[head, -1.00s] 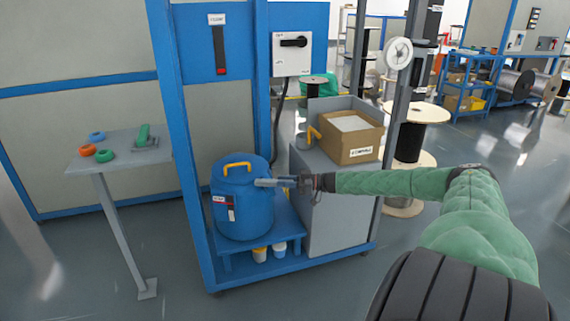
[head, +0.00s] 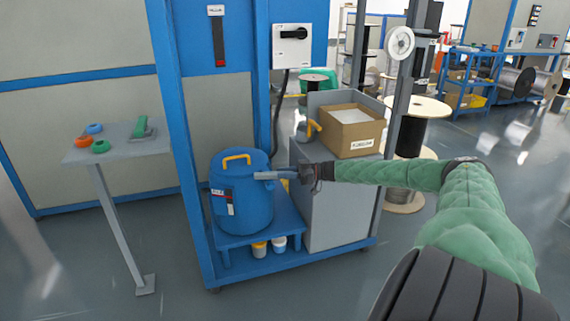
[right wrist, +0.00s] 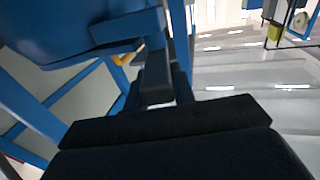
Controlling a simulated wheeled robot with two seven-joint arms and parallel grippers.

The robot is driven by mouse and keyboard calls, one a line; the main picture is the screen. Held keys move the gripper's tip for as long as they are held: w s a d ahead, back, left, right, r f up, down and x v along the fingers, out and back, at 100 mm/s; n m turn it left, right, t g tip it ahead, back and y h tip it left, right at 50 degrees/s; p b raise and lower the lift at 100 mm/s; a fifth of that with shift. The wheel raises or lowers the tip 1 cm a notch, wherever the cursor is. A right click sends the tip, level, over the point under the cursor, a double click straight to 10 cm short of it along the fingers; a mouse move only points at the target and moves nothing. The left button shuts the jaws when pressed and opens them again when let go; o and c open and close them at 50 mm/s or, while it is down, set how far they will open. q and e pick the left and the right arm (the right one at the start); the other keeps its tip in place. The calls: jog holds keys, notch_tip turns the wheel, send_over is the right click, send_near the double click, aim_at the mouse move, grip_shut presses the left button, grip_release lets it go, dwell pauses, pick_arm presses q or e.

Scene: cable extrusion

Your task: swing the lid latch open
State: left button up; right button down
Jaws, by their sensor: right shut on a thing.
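The blue drum (head: 240,205) stands on a low blue platform, with a yellow handle (head: 237,159) on its lid. A grey bar, the lid latch (head: 266,176), sticks out to the right from the drum's upper edge. My right gripper (head: 289,174) comes in from the right and is shut on the latch's outer end. In the right wrist view the bar (right wrist: 157,82) lies between the two fingers, with the drum's blue side (right wrist: 55,30) at upper left. My left gripper is out of view.
A blue frame post (head: 180,150) stands just left of the drum. A grey cabinet (head: 335,205) with a cardboard box (head: 352,140) stands to its right, behind my forearm. A small grey table (head: 120,150) with colored rings is at the left. Open floor lies in front.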

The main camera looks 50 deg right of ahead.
dwell(0.6)
jog(key=c, duration=1.2)
grip_release()
jog(key=shift+w, duration=0.1)
jog(key=shift+o, duration=0.2)
